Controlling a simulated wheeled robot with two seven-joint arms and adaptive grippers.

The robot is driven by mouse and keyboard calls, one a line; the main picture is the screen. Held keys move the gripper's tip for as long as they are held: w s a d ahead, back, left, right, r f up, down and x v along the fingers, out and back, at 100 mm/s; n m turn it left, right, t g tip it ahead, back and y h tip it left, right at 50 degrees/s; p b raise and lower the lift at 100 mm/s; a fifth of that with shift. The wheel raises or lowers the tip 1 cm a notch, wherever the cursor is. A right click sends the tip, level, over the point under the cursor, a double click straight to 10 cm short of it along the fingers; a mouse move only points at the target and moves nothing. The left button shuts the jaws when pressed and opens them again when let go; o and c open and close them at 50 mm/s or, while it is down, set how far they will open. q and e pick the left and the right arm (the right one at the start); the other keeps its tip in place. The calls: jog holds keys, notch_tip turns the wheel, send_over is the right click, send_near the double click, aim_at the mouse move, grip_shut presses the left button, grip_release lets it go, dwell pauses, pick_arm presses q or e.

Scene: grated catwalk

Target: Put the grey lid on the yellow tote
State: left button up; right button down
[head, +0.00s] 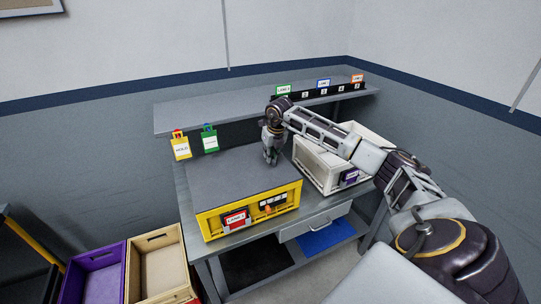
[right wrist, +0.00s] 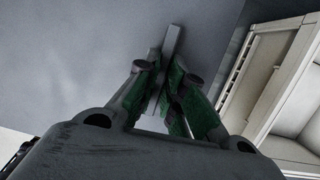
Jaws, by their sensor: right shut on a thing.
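The yellow tote (head: 207,226) sits on the workbench, its front facing me with a red-and-white label card. The flat grey lid (head: 225,172) lies over its top and hides the inside. From here I cannot tell if the lid touches the rim all round. My right gripper (head: 271,160) is at the lid's right part, pointing down. In the right wrist view my right gripper's green-padded fingers (right wrist: 172,95) are shut on a thin upright grey handle (right wrist: 171,45) of the lid (right wrist: 90,55). My left gripper is out of view.
A white tote (head: 312,168) with a purple tag stands close right of the yellow tote; its wall shows in the wrist view (right wrist: 262,75). A raised shelf (head: 210,113) runs behind. Purple (head: 92,262) and tan (head: 140,285) bins stand at lower left.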

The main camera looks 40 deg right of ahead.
dwell(0.7)
jog(key=c, duration=1.4)
grip_release()
jog(key=shift+c, duration=0.2)
jog(key=o, duration=0.4)
jog(key=shift+f, duration=0.15)
jog(key=shift+r, duration=0.2)
jog(key=shift+w+p+v, duration=0.25)
jog(key=shift+p+v, duration=0.4)
jog(key=shift+v, duration=0.45)
jog(key=shift+w+p+v, duration=0.3)
jog(key=shift+p+v, duration=0.3)
jog(key=shift+v, duration=0.5)
jog(key=shift+w+p+v, duration=0.25)
jog(key=shift+p+v, duration=0.4)
jog(key=shift+v, duration=0.45)
jog(key=shift+r, duration=0.1)
